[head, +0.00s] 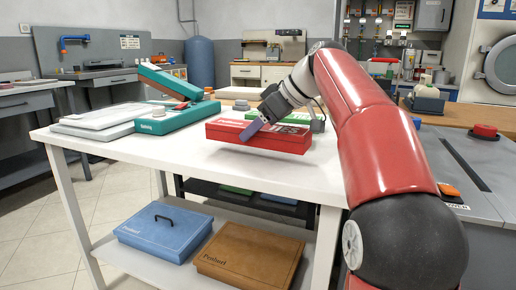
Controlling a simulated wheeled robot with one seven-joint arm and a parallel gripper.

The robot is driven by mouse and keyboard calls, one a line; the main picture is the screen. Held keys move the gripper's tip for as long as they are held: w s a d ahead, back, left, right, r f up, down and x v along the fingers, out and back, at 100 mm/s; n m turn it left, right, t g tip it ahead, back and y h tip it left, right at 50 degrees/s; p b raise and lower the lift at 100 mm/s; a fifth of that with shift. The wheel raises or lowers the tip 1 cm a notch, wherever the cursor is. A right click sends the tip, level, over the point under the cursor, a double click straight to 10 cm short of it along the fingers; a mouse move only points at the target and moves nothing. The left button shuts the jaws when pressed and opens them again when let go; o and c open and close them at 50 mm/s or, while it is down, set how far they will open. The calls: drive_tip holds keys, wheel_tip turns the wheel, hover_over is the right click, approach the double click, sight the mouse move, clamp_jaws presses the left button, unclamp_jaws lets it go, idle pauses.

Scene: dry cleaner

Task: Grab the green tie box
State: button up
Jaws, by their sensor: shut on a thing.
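My gripper (254,128) reaches down from the right and is shut on a red box (285,142) with white lettering that looks like "TIES". A teal box (178,119) with lettering stands to the left on the same table, apart from my gripper.
Flat white boxes (95,125) lie at the table's left. A blue box (165,230) and a brown box (250,258) are on the shelf below. The table's front is clear.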

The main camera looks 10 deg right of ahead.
sight(258, 140)
wheel_tip(258, 140, down, 3)
drive_tip(key=shift+f+b, duration=0.15)
drive_tip(key=shift+b, duration=0.3)
drive_tip(key=o, duration=1.1)
